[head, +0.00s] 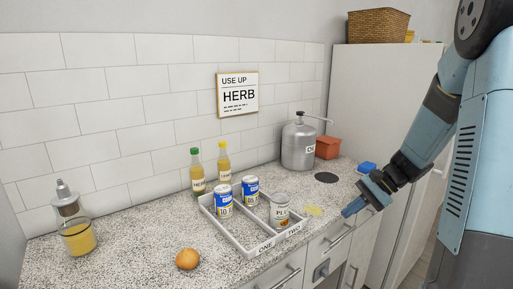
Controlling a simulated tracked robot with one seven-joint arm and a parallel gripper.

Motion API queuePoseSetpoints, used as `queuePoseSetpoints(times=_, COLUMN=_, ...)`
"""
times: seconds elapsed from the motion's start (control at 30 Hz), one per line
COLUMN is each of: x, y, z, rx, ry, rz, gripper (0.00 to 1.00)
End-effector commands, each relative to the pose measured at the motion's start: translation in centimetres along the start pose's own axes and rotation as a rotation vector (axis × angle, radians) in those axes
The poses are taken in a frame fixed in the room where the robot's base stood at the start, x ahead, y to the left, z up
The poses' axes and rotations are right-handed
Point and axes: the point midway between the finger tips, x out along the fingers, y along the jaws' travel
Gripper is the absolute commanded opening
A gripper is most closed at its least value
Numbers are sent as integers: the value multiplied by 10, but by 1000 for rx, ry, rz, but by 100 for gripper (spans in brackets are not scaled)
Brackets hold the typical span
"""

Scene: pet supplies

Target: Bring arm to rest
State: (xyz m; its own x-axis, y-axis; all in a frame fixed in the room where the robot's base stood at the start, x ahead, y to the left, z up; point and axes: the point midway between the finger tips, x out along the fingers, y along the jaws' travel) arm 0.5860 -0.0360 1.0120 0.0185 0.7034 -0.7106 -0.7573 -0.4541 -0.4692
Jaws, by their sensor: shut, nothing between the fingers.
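My gripper (353,208) is at the lower end of my blue and dark arm, at the right of the head view. It is shut and empty, and hangs near the front edge of the counter (130,257). It is to the right of the white divided tray (225,232), apart from it. The arm reaches down and to the left from the right edge of the view.
Two bottles (197,176) stand behind the tray. A metal canister (298,148), an orange-red box (328,148) and a blue item (367,167) are at the back right. A round orange-brown item (187,259) and a yellow-filled jar (78,240) are at left. A white cabinet (375,100) stands behind my arm.

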Motion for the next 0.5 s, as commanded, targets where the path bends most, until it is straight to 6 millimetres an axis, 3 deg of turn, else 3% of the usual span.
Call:
queuePoseSetpoints(times=0.1, x=-7, y=-2, z=28, rx=-91, ry=54, rz=68, gripper=0)
queuePoseSetpoints(times=0.5, x=-30, y=5, z=107, rx=-384, ry=248, rz=268, gripper=0)
